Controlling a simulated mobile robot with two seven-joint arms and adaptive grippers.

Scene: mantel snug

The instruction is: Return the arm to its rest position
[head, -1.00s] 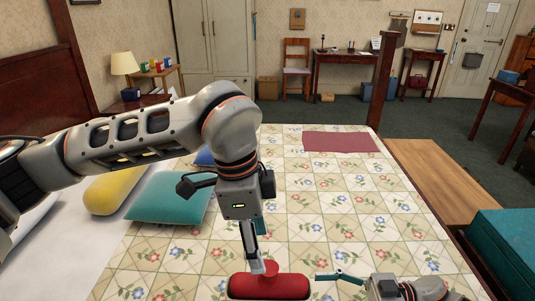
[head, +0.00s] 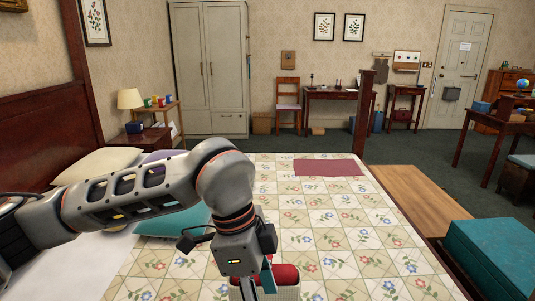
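My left arm (head: 125,197) comes in from the left over the bed and bends down at the elbow. My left gripper (head: 256,284) points down at the bottom edge of the head view. Its fingertips are cut off or hidden, so I cannot tell if it is open or shut. A red object (head: 286,273) shows just behind and right of the gripper, with a pale edge below it; whether they touch is unclear. My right gripper is out of view.
The bed's floral quilt (head: 330,225) is mostly clear, with a dark red cloth (head: 328,168) at its far end. A teal pillow (head: 172,222) lies beneath my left arm. A wooden bench (head: 415,205) and a teal box (head: 495,258) stand to the right.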

